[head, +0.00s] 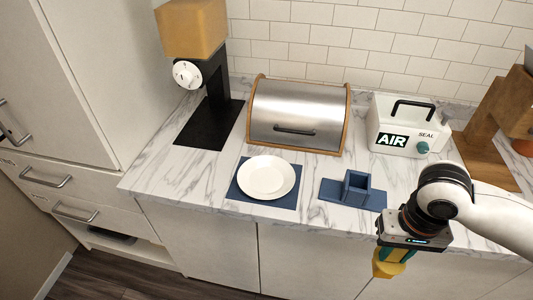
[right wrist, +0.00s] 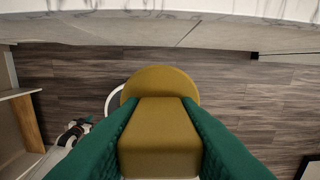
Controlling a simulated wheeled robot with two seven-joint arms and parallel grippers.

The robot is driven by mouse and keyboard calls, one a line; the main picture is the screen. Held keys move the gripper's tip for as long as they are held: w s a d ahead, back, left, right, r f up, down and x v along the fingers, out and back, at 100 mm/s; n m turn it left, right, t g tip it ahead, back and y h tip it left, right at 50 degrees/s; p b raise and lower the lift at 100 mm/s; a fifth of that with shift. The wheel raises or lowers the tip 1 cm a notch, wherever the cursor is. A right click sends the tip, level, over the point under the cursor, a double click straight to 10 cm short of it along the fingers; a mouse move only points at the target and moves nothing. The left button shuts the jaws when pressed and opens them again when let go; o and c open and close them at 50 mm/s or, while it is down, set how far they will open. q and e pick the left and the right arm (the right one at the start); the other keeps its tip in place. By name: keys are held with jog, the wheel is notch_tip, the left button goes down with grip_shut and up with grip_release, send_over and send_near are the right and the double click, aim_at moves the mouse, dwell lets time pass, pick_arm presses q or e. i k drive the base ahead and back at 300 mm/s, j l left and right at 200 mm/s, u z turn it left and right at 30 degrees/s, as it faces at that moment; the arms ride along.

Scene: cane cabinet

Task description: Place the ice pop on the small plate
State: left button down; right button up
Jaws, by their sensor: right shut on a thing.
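The small plate (head: 266,177) is white and round. It lies on a dark blue mat (head: 236,191) near the front edge of the counter. My right gripper (head: 396,256) is shut on the ice pop (head: 385,267), a mustard-yellow piece between its teal fingers. In the head view it is right of the plate and nearer to me. In the right wrist view the ice pop (right wrist: 158,135) sits between both green fingers, with a rounded end showing beyond a blocky part. The fingers hide its sides. My left gripper is not in view.
A dark blue holder (head: 354,189) stands between the plate and my right arm. Behind are a bread box (head: 296,116), a dispenser (head: 207,95) and a white sealer (head: 402,126). The counter edge (right wrist: 200,16) and floor (right wrist: 230,80) show in the wrist view.

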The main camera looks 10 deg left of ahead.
aim_at(265, 179)
jog(key=l+u, duration=0.1)
jog(key=u, duration=0.3)
jog(key=i+l+u, duration=0.1)
jog(key=u, duration=0.3)
jog(key=l+u, duration=0.15)
jog(key=u, duration=0.25)
jog(key=l+u, duration=0.15)
jog(key=u, duration=0.25)
jog(key=l, duration=0.8)
jog(key=k+u, duration=0.05)
